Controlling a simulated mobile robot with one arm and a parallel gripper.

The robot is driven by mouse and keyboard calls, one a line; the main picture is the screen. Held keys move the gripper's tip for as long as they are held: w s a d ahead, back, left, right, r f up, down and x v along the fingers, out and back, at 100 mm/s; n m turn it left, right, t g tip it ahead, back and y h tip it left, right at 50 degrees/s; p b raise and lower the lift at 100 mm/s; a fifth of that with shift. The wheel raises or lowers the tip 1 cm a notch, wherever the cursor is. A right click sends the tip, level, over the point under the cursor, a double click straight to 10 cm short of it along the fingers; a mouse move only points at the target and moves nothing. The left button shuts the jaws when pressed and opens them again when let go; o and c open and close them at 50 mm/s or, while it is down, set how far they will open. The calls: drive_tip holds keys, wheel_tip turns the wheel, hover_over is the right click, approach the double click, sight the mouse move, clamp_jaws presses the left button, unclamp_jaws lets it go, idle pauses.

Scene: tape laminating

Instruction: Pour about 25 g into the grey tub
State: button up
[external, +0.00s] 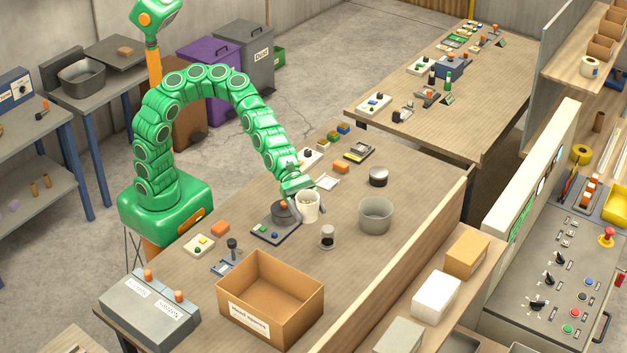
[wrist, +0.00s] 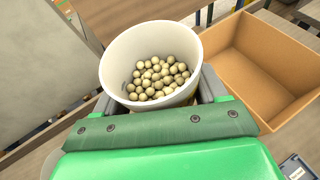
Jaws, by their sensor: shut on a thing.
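My gripper (external: 305,198) is shut on a white cup (external: 307,207) near the middle of the table. In the wrist view the cup (wrist: 108,72) sits between the fingers, and many small beige balls (wrist: 157,78) lie in it. The cup looks about upright in the external view. The grey tub (external: 376,216) stands on the table to the right of the cup, apart from it. Its inside looks empty from here, though its bottom is only partly visible. The tub does not clearly show in the wrist view.
A dark scale-like device (external: 268,232) with a dark pot (external: 285,212) is just left of the cup. A small jar (external: 327,238) stands in front, and a dark-topped tin (external: 378,176) behind the tub. A cardboard box (external: 262,325) is at the near end. Bare tabletop lies between cup and tub.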

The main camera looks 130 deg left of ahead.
sight(313, 206)
drive_tip(key=shift+d+r, duration=0.1)
drive_tip(key=shift+r, duration=1.4)
drive_tip(key=shift+a+r, duration=0.2)
drive_tip(key=shift+r, duration=0.35)
drive_tip(key=s+a+n+y, duration=0.2)
drive_tip(key=a+n+y, duration=0.3)
drive_tip(key=a, duration=1.6)
drive_tip(key=s+a+n+y, duration=0.1)
drive_tip(key=a+n+y, duration=0.35)
drive_tip(key=a, duration=1.65)
drive_tip(key=shift+m+t+y, duration=0.25)
drive_tip(key=shift+t+y, duration=0.05)
drive_tip(key=shift+y, duration=0.05)
wheel_tip(313, 206, down, 25)
drive_tip(key=shift+a+f, duration=0.1)
drive_tip(key=shift+f, duration=0.05)
